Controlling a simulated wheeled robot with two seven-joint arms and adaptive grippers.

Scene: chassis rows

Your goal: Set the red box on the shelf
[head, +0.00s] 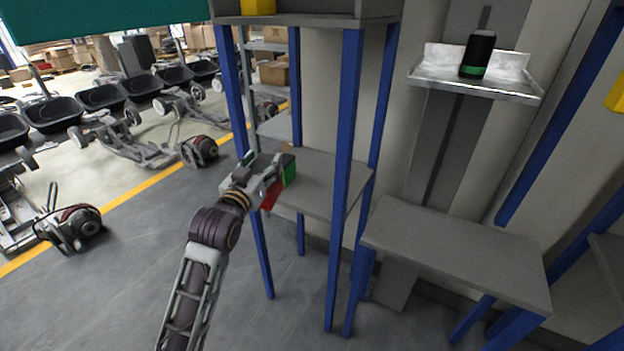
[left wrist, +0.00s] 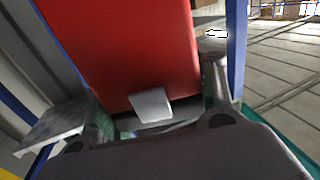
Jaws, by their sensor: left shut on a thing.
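My left gripper (head: 272,176) is shut on the red box, just at the left front edge of a grey shelf board (head: 325,187) between blue posts. In the head view only a small part of the red box (head: 270,197) shows below the fingers; the gripper hides the rest. In the left wrist view the red box (left wrist: 130,50) fills the upper middle, between the two fingers (left wrist: 155,110), with a pale patch near its lower edge. I cannot tell whether the box touches the board. My right gripper is not in view.
A lower grey bench (head: 455,250) is at the right, and a metal ledge (head: 475,82) holds a black and green bottle (head: 478,54).

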